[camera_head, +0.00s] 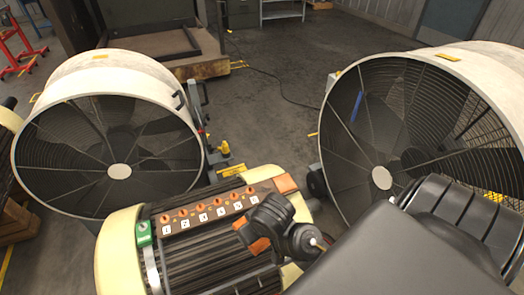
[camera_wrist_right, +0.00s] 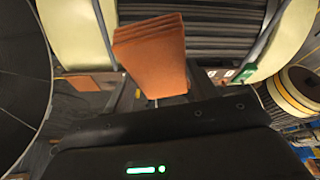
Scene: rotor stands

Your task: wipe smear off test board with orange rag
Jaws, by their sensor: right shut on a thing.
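The test board (camera_head: 208,211) is a brown strip with a row of orange knobs and white labels, and a green block (camera_head: 143,233) at its left end. It lies on a ribbed cream-and-black machine. My right gripper (camera_head: 256,232) is over the board's right part, shut on the orange rag (camera_head: 258,246). In the right wrist view the folded rag (camera_wrist_right: 150,52) stands out from the jaws and hides much of the board. I cannot tell whether the rag touches the board. I cannot make out a smear. My left gripper is not in view.
A flat orange-brown piece (camera_head: 285,183) lies at the board's right end. Large round fans stand at left (camera_head: 118,171) and right (camera_head: 381,178), close to the machine. Open floor (camera_head: 270,100) lies between and beyond them, with a dark cable on it.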

